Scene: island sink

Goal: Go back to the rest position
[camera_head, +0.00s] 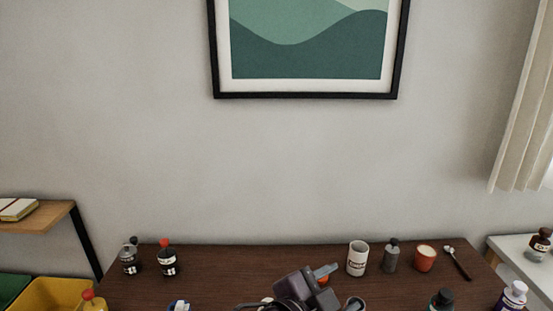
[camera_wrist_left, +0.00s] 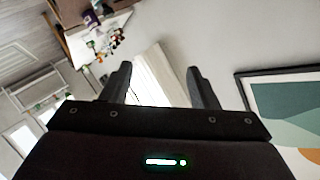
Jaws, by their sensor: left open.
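My left gripper (camera_head: 326,274) is in the lower middle of the head view, in front of the dark wooden table (camera_head: 225,275). In the left wrist view its two fingers (camera_wrist_left: 158,72) stand wide apart with nothing between them. Beyond them are a pale curtain and the wall, so the wrist camera looks sideways across the room. My right gripper is not in view.
A yellow bin (camera_head: 50,294) is at lower left. A framed picture (camera_head: 305,88) hangs above.

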